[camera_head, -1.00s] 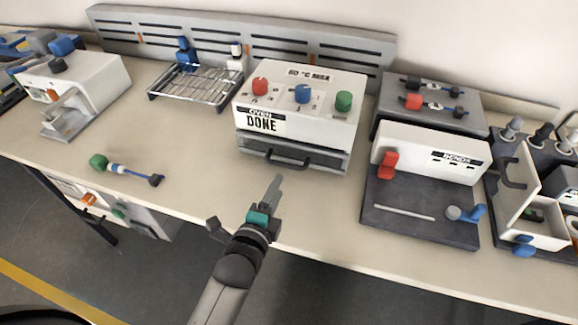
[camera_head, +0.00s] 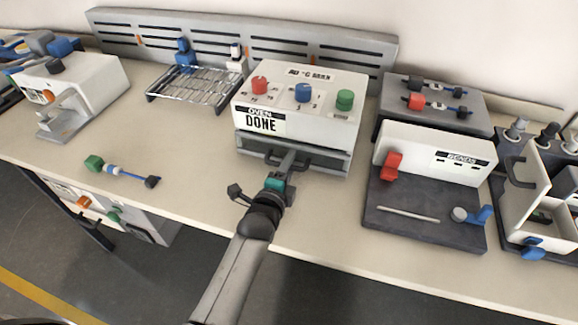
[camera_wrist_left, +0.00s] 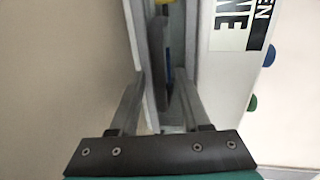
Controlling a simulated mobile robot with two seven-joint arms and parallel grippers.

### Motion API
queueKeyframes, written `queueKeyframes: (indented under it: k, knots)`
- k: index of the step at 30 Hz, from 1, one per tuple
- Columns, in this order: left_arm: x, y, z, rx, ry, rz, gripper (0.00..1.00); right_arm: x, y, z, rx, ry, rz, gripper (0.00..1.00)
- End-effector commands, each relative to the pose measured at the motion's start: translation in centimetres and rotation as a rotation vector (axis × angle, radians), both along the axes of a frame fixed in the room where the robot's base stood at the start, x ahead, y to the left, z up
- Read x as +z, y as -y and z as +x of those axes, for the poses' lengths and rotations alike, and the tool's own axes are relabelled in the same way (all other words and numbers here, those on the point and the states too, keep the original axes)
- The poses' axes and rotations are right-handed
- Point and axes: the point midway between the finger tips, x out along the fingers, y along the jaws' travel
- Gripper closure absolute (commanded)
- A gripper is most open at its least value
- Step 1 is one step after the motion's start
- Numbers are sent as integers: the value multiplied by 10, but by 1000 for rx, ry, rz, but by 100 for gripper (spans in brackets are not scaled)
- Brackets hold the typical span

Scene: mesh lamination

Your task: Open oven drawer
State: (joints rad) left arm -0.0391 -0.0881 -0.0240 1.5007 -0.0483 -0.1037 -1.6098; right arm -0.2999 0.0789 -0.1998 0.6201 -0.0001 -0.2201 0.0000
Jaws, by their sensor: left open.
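The white oven (camera_head: 300,105) stands at the back middle of the bench, with a "DONE" label and red, blue and green knobs on top. Its grey drawer (camera_head: 335,167) is low at the front and has a dark handle (camera_head: 307,165). My left gripper (camera_head: 288,160) is at the middle of this handle and hides part of it. In the left wrist view the two fingers (camera_wrist_left: 158,100) are spread apart, with a dark bar between them that looks like the handle (camera_wrist_left: 157,55). Yellow and blue bits show beyond it. My right gripper is not in view.
A wire rack (camera_head: 195,88) stands left of the oven. A dark-based bending station (camera_head: 425,215) is to its right. A green-and-blue tool (camera_head: 122,172) lies at the left. The bench top (camera_head: 205,160) in front of the oven is mostly clear.

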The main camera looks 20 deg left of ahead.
Motion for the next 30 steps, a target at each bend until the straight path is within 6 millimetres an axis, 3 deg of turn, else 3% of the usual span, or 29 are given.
queueKeyframes:
  k: [3, 15, 30]
  knots:
    - [0, 0, 0, 0, 0, 0, 55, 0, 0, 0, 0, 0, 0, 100]
    - [0, 0, 0, 0, 0, 0, 100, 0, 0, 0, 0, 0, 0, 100]
    - [0, 0, 0, 0, 0, 0, 100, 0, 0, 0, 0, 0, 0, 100]
